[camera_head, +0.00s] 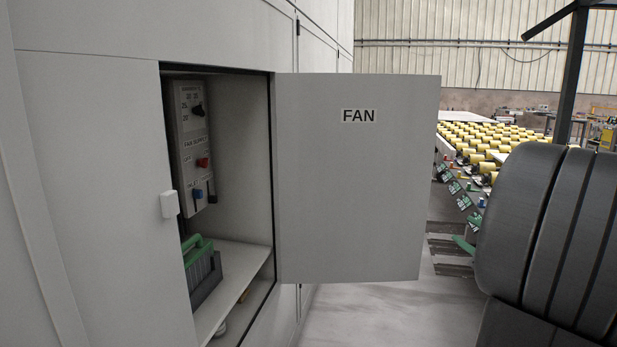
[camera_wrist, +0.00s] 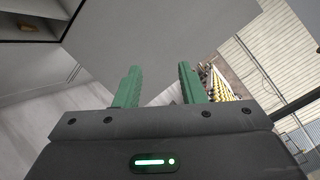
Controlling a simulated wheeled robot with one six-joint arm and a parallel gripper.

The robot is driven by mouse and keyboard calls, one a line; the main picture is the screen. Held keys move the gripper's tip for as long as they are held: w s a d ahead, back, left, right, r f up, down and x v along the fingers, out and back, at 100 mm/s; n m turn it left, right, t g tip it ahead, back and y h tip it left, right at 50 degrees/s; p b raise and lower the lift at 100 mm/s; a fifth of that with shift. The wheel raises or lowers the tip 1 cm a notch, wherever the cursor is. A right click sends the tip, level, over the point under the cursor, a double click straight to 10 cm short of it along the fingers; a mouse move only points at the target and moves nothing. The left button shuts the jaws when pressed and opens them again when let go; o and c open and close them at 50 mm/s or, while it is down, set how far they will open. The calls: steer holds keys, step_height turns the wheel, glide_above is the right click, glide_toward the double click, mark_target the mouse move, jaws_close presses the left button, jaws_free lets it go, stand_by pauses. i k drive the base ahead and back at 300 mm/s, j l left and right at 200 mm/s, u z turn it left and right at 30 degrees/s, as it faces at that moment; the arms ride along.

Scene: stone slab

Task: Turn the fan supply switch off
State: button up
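The control panel (camera_head: 183,125) is mounted inside the open cabinet at left. Under its "FAN SUPPLY" lettering sits a red switch (camera_head: 202,162), with what looks like "OFF" lettering to its left. Its exact setting is too small to tell. In the head view a green finger shows beside my dark arm at right, outside the cabinet and well away from the switch.
The cabinet door (camera_head: 350,200), marked "FAN", stands wide open between the panel and my arm. A green-handled item (camera_head: 199,252) sits on the cabinet's lower shelf (camera_head: 236,278). A conveyor with yellow rollers (camera_head: 490,150) stands behind at right. The floor (camera_head: 365,325) before the door is clear.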

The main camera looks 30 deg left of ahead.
mark_target(203, 163)
steer(key=i+j+u, duration=0.15)
steer(key=i+u, duration=1)
steer(key=i+l+u, duration=0.25)
steer(key=u, duration=0.15)
steer(key=i+j+u, duration=0.25)
steer(key=i+u, duration=0.25)
steer(key=i, duration=0.25)
